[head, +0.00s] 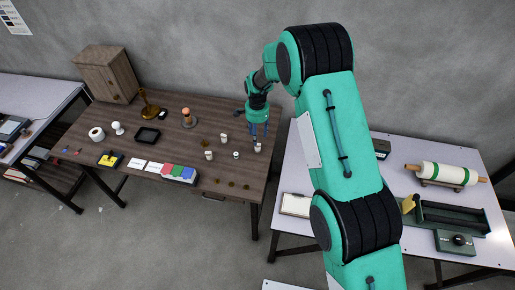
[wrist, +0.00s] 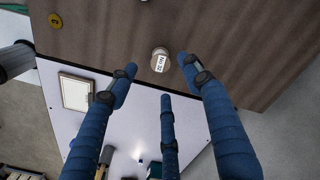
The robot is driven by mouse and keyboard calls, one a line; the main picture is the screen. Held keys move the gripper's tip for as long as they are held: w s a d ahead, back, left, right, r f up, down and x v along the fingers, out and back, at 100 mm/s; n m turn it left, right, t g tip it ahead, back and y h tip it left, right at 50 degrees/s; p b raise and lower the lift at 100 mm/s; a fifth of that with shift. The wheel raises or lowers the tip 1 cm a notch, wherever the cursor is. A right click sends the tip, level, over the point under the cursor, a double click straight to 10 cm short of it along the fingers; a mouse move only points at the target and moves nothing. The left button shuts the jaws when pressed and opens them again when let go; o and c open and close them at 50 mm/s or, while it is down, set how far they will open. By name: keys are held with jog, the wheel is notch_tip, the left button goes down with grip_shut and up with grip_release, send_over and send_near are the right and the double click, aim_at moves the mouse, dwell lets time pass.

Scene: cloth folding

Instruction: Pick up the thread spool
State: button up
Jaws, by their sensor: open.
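A small round spool with a white printed label (wrist: 160,61) stands on the brown wooden table near its edge in the wrist view. In the head view several small pale spools stand on this table, one of them (head: 257,147) just below my gripper (head: 259,131). This one appears to be the labelled spool. My gripper also shows in the wrist view (wrist: 158,76), its blue fingers spread apart and empty. The fingertips lie around the near side of the spool in the picture; I cannot tell their height above it.
Other pale spools (head: 209,155) stand left of my gripper. Colored boxes (head: 170,170), a black tray (head: 147,136), a brass stand (head: 148,107) and a wooden cabinet (head: 107,73) occupy the table's left. A white table (head: 395,180) adjoins on the right.

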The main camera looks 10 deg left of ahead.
aim_at(257, 146)
jog(key=shift+f, duration=1.8)
jog(key=shift+f, duration=0.15)
jog(key=shift+f, duration=2.45)
jog(key=c, duration=1.1)
